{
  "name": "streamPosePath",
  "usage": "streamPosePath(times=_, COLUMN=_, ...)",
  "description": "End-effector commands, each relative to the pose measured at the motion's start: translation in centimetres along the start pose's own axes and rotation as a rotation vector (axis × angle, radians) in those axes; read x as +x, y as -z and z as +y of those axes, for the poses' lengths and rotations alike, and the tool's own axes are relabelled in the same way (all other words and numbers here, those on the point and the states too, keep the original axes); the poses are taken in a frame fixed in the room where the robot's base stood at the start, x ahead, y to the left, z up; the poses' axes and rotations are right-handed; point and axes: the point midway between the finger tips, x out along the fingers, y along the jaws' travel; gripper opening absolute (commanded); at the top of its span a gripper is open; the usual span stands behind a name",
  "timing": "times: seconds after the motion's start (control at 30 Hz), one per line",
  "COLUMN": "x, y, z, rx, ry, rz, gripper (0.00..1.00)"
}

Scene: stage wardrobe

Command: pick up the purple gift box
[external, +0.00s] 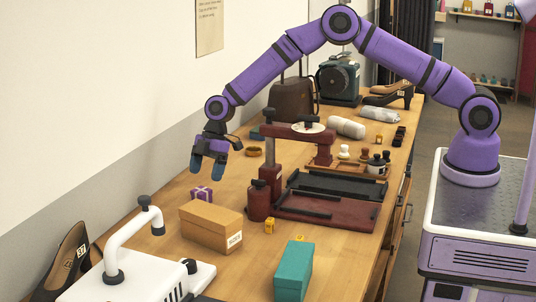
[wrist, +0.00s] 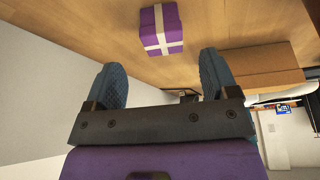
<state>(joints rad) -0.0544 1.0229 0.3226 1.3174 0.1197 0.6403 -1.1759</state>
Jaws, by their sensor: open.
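The purple gift box (external: 201,193) is small, with a pale ribbon crossed over it. It sits on the wooden table near the wall, just behind a brown cardboard box. In the wrist view the gift box (wrist: 161,29) shows whole at the top, beyond the fingertips and between their lines. My gripper (external: 209,168) hangs above the gift box in the external view, fingers pointing down. In the wrist view my gripper (wrist: 162,80) has its two blue-grey fingers wide apart with nothing between them.
The brown cardboard box (external: 211,226) stands close to the gift box; it also shows in the wrist view (wrist: 262,66). A teal box (external: 294,271) and a white machine (external: 135,280) are nearer the camera.

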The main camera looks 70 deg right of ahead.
Motion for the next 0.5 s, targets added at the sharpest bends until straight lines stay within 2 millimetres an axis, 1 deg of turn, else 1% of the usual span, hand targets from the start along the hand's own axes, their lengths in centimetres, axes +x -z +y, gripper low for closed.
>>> streamPosePath(times=0.03, x=0.7, y=0.0, z=0.0, rx=0.000, ry=0.001, rz=-0.001, gripper=0.80)
streamPosePath(times=0.07, x=1.0, y=0.0, z=0.0, rx=0.000, ry=0.001, rz=-0.001, gripper=0.80)
streamPosePath(times=0.27, x=2.1, y=0.2, z=-0.1, rx=0.000, ry=0.000, rz=0.000, gripper=0.80)
streamPosePath(times=0.5, x=5.4, y=0.4, z=-0.4, rx=0.001, ry=0.001, rz=-0.001, gripper=0.80)
